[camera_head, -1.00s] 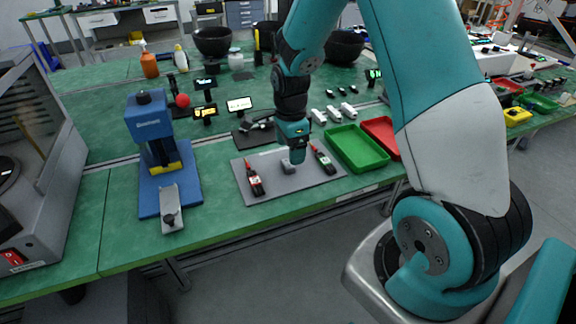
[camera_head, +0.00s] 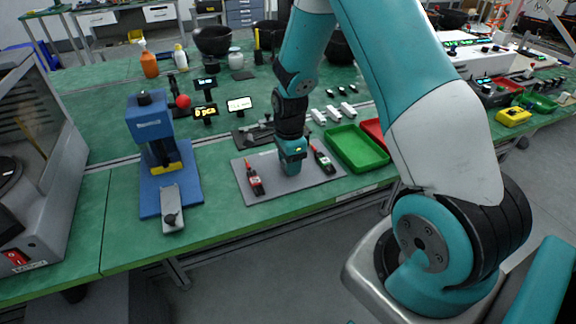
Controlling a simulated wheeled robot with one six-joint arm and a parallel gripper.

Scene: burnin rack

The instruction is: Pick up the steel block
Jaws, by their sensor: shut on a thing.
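My gripper (camera_head: 292,170) is low over the grey mat (camera_head: 320,178) on the green bench, between two red-and-black handheld tools. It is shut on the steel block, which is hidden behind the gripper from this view. I cannot tell whether the block is still touching the mat. The left tool (camera_head: 255,179) lies on the mat to the left of my gripper, and the right tool (camera_head: 322,159) lies close to its right.
A green tray (camera_head: 357,149) and a partly hidden red tray (camera_head: 373,130) stand right of the mat. A blue press (camera_head: 152,125) stands at left. Small white blocks (camera_head: 333,113) and little displays (camera_head: 239,104) are behind. Bare bench lies left of the mat.

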